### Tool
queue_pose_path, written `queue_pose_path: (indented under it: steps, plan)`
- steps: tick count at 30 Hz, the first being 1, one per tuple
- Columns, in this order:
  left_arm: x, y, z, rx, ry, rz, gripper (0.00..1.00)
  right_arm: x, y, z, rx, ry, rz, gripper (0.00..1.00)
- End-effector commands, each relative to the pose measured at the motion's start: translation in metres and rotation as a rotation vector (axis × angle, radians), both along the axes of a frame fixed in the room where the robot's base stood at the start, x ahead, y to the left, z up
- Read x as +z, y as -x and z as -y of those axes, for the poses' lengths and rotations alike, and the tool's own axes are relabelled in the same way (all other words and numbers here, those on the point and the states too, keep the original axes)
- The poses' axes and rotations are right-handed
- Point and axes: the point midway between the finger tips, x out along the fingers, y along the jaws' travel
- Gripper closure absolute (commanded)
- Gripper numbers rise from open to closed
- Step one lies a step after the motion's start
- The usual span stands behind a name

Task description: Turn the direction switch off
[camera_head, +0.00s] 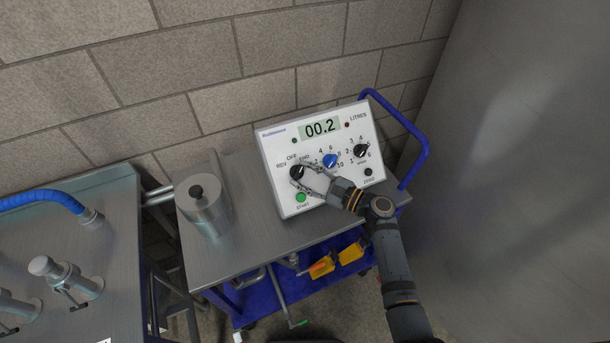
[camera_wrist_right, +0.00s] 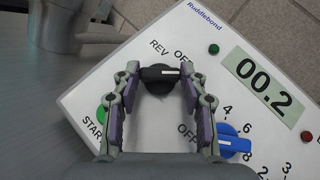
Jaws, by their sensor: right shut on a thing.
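The direction switch is a black knob (camera_head: 297,172) at the left of the white control box's (camera_head: 284,205) front. REV, OFF and FWD labels are around it. In the right wrist view the knob (camera_wrist_right: 159,74) lies crosswise between my fingers. A pale mark shows towards its right end, on the side away from REV; a finger hides the FWD label there. My right gripper (camera_head: 305,180) is shut on the knob; it also shows in the right wrist view (camera_wrist_right: 160,78). My left gripper is out of view.
A blue knob (camera_head: 330,160) and another black knob (camera_head: 360,151) are close to the right. A green START button (camera_head: 301,197) is just below. The display (camera_head: 320,127) reads 00.2. A metal canister (camera_head: 204,211) stands left on the trolley (camera_head: 250,240).

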Motion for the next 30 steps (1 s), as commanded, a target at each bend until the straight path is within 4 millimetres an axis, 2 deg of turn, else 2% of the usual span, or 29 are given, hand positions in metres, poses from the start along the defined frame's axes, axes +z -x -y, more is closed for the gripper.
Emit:
queue_pose_path:
  steps: [8, 30]
  plan:
    - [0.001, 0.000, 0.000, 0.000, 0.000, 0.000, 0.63, 0.002, -0.002, 0.001, 0.060, 0.062, 0.026, 0.88]
    - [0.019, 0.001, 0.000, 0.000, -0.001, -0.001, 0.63, 0.009, -0.008, 0.002, 0.436, 0.447, 0.184, 0.88]
